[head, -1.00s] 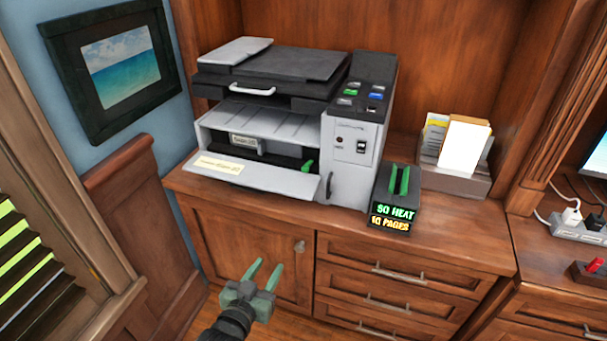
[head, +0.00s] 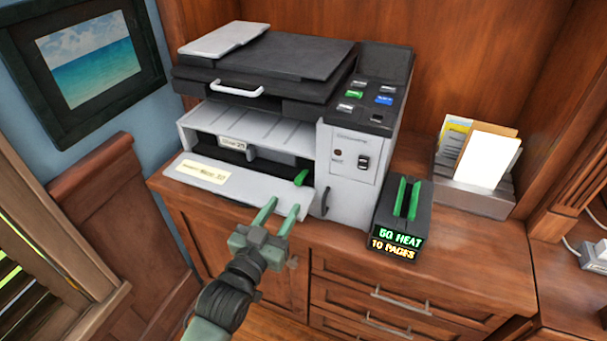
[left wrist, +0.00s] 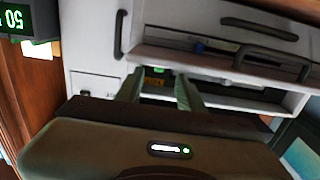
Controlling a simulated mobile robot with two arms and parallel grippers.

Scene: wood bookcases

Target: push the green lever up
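The printer (head: 345,165) stands on the wooden cabinet with its front flap (head: 245,185) folded down. A small green lever (head: 301,177) sits at the right side of its open bay. My left gripper (head: 282,206) is in front of the flap, just below and left of the lever, apart from it. Its two green fingers are spread and nothing is between them. In the left wrist view, the fingers (left wrist: 158,88) point at the printer's open bay. My right gripper is in neither view.
A black box (head: 398,235) with two green upright bars and a lit display stands right of the printer. A paper holder (head: 475,185) is behind it. Drawers (head: 390,295) are below. A framed picture (head: 85,65) hangs on the left wall.

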